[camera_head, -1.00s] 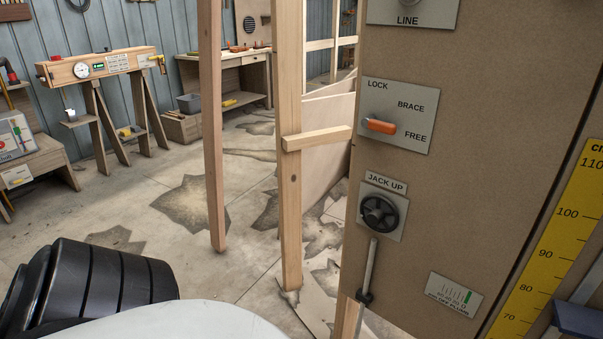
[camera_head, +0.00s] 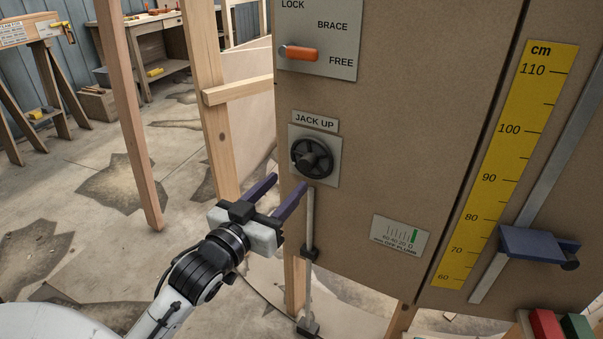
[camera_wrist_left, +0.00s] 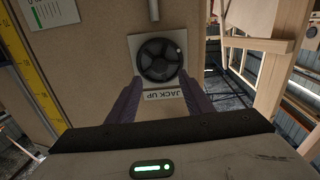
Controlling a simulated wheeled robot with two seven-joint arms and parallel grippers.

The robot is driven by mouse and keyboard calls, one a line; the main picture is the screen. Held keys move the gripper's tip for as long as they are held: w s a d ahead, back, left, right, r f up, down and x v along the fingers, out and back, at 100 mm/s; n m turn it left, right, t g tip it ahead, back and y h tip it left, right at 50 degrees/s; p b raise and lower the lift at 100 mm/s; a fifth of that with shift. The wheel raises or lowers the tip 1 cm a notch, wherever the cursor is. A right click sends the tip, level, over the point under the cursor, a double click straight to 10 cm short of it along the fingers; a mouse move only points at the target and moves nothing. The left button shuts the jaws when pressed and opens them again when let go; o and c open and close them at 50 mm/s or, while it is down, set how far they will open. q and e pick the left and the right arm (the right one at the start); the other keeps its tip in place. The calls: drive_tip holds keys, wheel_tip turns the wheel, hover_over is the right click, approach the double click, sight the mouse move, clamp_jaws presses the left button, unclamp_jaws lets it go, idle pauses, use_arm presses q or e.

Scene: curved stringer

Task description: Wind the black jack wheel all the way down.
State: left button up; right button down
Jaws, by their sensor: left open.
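The black jack wheel (camera_head: 312,157) is mounted on a grey plate on the brown panel, under a "JACK UP" label (camera_head: 315,121). A metal jack rod (camera_head: 310,225) runs down below it. My left gripper (camera_head: 289,188) is open and empty, just left of and below the wheel in the head view, apart from it. In the left wrist view the wheel (camera_wrist_left: 159,60) lies ahead, beyond the two purple fingers (camera_wrist_left: 157,93), with the label upside down between them. My right gripper is not in view.
An orange lever (camera_head: 300,53) sits on the LOCK/BRACE/FREE plate above, pointing left. A plumb gauge (camera_head: 400,236) is lower right. A yellow cm scale (camera_head: 505,150) and a blue slider (camera_head: 540,245) stand further right. Wooden posts (camera_head: 130,120) rise at the left.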

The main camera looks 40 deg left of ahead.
sight(304, 166)
use_arm(q)
drive_tip(key=w, duration=0.5)
drive_tip(key=w+a, duration=0.1)
drive_tip(key=w, duration=0.2)
drive_tip(key=shift+w+b, duration=0.15)
drive_tip(key=shift+b, duration=0.15)
drive_tip(key=shift+d, duration=0.1)
drive_tip(key=c, duration=1.1)
drive_tip(key=shift+o, duration=0.2)
drive_tip(key=n+p, duration=0.1)
drive_tip(key=p, duration=0.1)
drive_tip(key=shift+r+n+p, duration=0.15)
drive_tip(key=shift+n+p, duration=0.15)
drive_tip(key=shift+n, duration=0.1)
drive_tip(key=shift+n+p, duration=0.7)
drive_tip(key=shift+p, duration=0.25)
drive_tip(key=n+p, duration=0.2)
drive_tip(key=shift+n+p, duration=0.3)
drive_tip(key=shift+p, duration=0.1)
drive_tip(key=shift+n, duration=0.3)
drive_tip(key=shift+f, duration=0.2)
